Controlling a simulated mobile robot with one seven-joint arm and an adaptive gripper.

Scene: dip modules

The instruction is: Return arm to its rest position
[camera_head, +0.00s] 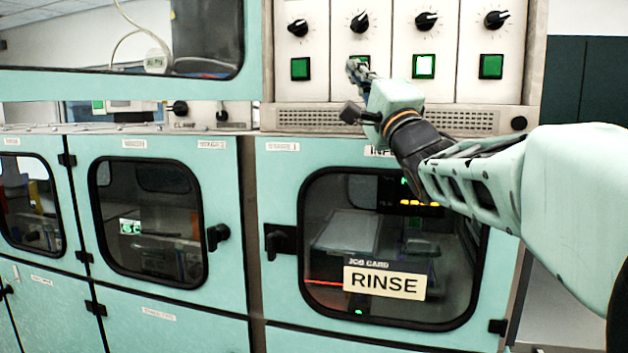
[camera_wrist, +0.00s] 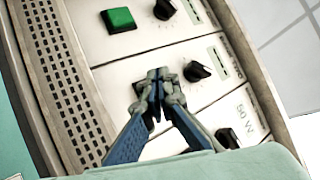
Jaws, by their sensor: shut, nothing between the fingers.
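My gripper (camera_head: 358,72) is at the end of my arm, which reaches in from the right across the front of the control panel. Its fingers are shut and empty, and they overlap the second green button (camera_head: 360,60) from the left. In the wrist view my gripper (camera_wrist: 156,82) has its fingertips together in front of the pale panel face, hiding part of it. I cannot tell whether the fingertips touch the panel. The third button (camera_head: 423,66) is brightly lit; the first button (camera_head: 300,68) and fourth button (camera_head: 491,66) are darker green.
Black knobs, such as the leftmost knob (camera_head: 298,28), stick out above the buttons. A vent grille (camera_head: 290,119) runs below. The windowed door with a RINSE card (camera_head: 384,282) is shut, and its black handle (camera_head: 280,242) protrudes. A dark cabinet (camera_head: 600,85) stands at the right.

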